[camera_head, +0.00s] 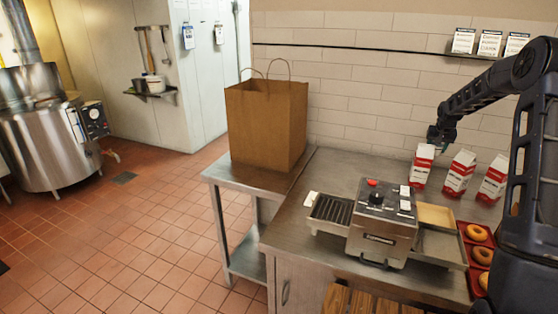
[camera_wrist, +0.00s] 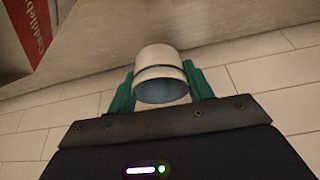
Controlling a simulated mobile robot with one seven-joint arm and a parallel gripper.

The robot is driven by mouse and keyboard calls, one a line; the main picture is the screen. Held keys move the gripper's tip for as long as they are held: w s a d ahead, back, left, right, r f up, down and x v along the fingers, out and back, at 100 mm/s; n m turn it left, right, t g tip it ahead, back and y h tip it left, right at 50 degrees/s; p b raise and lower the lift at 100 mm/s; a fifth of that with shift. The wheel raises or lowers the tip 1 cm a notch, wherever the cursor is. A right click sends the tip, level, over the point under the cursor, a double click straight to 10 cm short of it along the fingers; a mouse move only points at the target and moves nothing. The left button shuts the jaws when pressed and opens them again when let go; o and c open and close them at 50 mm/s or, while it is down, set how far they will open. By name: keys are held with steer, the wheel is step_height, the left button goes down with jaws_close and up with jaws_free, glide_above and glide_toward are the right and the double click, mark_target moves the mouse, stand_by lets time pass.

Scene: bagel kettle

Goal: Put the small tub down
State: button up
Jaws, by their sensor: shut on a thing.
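The small tub (camera_wrist: 160,60) is a white cylinder with a dark line around it. In the wrist view my gripper (camera_wrist: 160,84) is shut on it, with one green finger on each side. In the head view my gripper (camera_head: 440,140) is at the right, above the back of the steel counter (camera_head: 337,180) and close to the leftmost red and white carton (camera_head: 423,165). The tub is too small or hidden to make out clearly in the head view.
Two more cartons (camera_head: 459,174) (camera_head: 492,180) stand to the right along the wall. A slicer-like machine (camera_head: 382,228) sits mid-counter. A red tray (camera_head: 466,254) with bagels is at the right. A paper bag (camera_head: 266,122) stands left. Counter behind the machine is clear.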

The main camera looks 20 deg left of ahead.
steer(key=s+a+f+n, duration=0.1)
steer(key=s+a, duration=0.3)
steer(key=a, duration=1)
steer(key=s+a+n+y, duration=0.1)
steer(key=s+a, duration=0.3)
steer(key=a, duration=0.9)
steer(key=s+a+f+n, duration=0.1)
steer(key=s+a, duration=0.3)
steer(key=a, duration=1)
steer(key=s+a+n+y, duration=0.1)
steer(key=s+a+n, duration=0.2)
steer(key=s+a, duration=2.8)
step_height(320, 180, up, 10)
steer(key=m, duration=0.1)
glide_above(251, 175)
steer(key=s, duration=0.2)
steer(key=f, duration=1.9)
steer(key=shift+w+d+f, duration=0.3)
steer(key=shift+d, duration=0.1)
steer(key=shift+f, duration=0.1)
